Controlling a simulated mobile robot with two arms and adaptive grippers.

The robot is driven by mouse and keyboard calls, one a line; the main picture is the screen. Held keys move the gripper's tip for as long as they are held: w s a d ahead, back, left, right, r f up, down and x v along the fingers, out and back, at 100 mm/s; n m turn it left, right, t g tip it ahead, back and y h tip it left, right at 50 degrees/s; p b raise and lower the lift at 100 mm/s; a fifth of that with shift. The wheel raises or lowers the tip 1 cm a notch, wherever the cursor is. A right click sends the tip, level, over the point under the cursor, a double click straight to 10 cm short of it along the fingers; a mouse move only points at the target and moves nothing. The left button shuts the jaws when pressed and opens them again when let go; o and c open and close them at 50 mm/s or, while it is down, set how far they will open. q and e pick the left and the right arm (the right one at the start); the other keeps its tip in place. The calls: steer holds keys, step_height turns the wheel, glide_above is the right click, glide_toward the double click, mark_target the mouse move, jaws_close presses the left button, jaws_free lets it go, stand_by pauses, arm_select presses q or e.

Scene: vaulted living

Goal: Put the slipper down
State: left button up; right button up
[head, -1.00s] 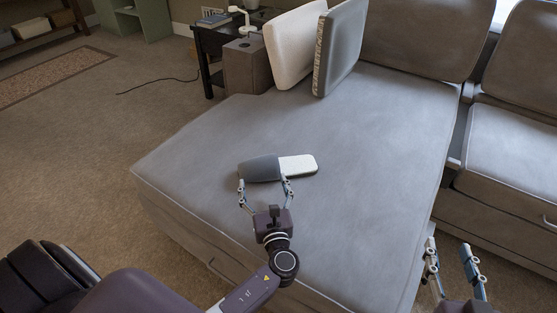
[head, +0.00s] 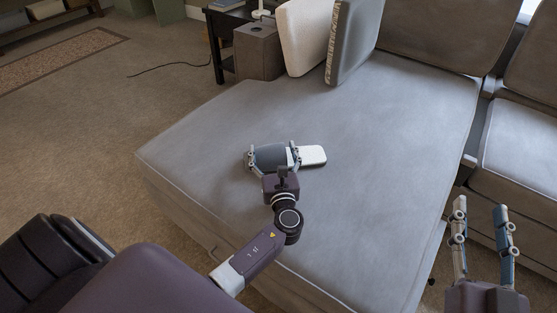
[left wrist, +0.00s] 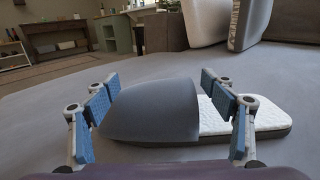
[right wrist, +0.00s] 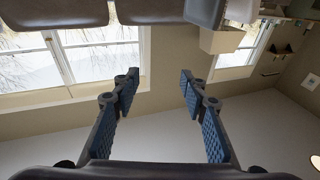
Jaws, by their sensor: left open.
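The slipper has a dark grey upper and a white insole (head: 313,156). It lies flat on the grey sofa seat (head: 190,150), with its toe end to the left. It also shows in the left wrist view, grey upper (left wrist: 155,108) between the fingers and white insole to the right. My left gripper (head: 272,158) is open, low over the seat, with one finger on each side of the slipper's upper. I cannot tell whether either finger touches it. My right gripper (head: 484,210) is open and empty beside the sofa's right part; its fingers are wide apart in the right wrist view (right wrist: 160,90).
A white cushion (head: 302,35) and a grey cushion (head: 352,42) stand at the back of the seat. A brown box (head: 258,52) and a dark side table (head: 222,30) are behind it. The seat around the slipper is clear.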

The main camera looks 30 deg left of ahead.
arm_select(q)
steer(key=shift+x, duration=0.95)
arm_select(e)
steer(key=shift+s+a+r+t, duration=0.15)
steer(key=shift+r+t, duration=0.2)
steer(key=shift+r, duration=0.35)
steer(key=shift+s+d+r+t, duration=0.15)
steer(key=shift+r+t, duration=0.2)
steer(key=shift+r, duration=0.3)
steer(key=shift+a, duration=0.1)
arm_select(q)
steer(key=c, duration=1.3)
steer(key=shift+c, duration=0.8)
